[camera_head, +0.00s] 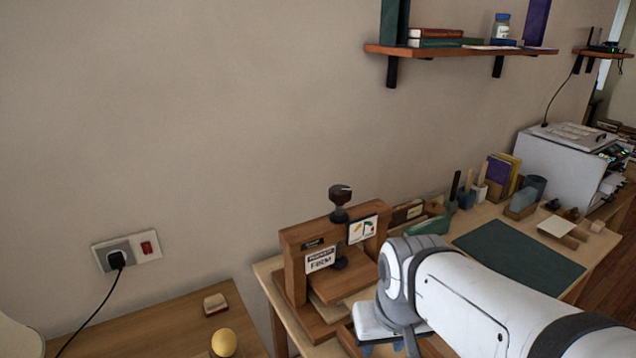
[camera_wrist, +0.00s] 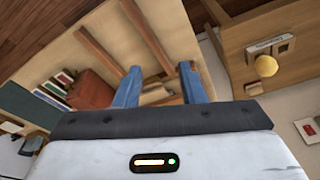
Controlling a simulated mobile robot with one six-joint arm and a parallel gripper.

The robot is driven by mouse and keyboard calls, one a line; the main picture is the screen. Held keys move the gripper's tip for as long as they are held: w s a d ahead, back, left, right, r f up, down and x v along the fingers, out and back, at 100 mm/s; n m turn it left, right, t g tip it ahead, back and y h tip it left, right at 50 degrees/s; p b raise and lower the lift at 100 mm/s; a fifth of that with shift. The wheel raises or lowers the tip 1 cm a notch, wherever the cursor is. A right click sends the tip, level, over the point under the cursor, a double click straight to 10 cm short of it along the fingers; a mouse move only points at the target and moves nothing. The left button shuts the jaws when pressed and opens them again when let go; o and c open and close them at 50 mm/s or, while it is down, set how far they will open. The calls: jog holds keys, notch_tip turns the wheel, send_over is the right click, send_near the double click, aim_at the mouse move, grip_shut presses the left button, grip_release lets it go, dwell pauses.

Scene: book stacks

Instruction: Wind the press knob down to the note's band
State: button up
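The wooden book press (camera_head: 292,262) stands on the desk against the wall. Its dark knob (camera_head: 340,193) sits on top of a short screw, above the crossbeam. A white note (camera_head: 320,260) with printed words, the larger seeming to read "FIRM", is fixed to the front. A dial card (camera_head: 363,229) with coloured bands is at the beam's right; its pointer reading is too small to tell. My gripper (camera_head: 382,348) is low in front of the press, apart from the knob. In the wrist view its blue fingers (camera_wrist: 160,78) are spread with nothing held between them.
A dark green mat (camera_head: 520,252), pots with tools and a white machine (camera_head: 570,160) are to the right. A lower table (camera_head: 165,318) at left holds a yellow rounded object (camera_head: 224,343) and a small block (camera_head: 215,304). A shelf (camera_head: 450,50) hangs above.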

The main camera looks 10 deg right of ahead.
jog(key=shift+o, duration=0.8)
jog(key=shift+w, duration=0.15)
jog(key=o, duration=0.6)
jog(key=w+d+r+t, duration=0.1)
jog(key=w+d+t, duration=0.2)
jog(key=w, duration=0.6)
jog(key=w+d+r+t+h+p, duration=0.1)
jog(key=w+d+r+t, duration=0.1)
jog(key=w, duration=0.7)
jog(key=shift+w+d+n+t+h, duration=0.35)
jog(key=shift+d+t, duration=0.3)
jog(key=shift+t, duration=0.25)
jog(key=n+t+y+p, duration=0.2)
jog(key=n+t+y, duration=0.35)
jog(key=y, duration=0.45)
send_near(348, 198)
jog(key=shift+t, duration=0.35)
jog(key=x, duration=0.5)
jog(key=shift+f, duration=0.35)
jog(key=shift+w+a+y, duration=0.15)
jog(key=shift+w+y, duration=0.05)
jog(key=shift+y, duration=0.15)
jog(key=p+x, duration=0.1)
jog(key=x, duration=0.6)
jog(key=shift+w+a, duration=0.1)
jog(key=shift+w, duration=0.05)
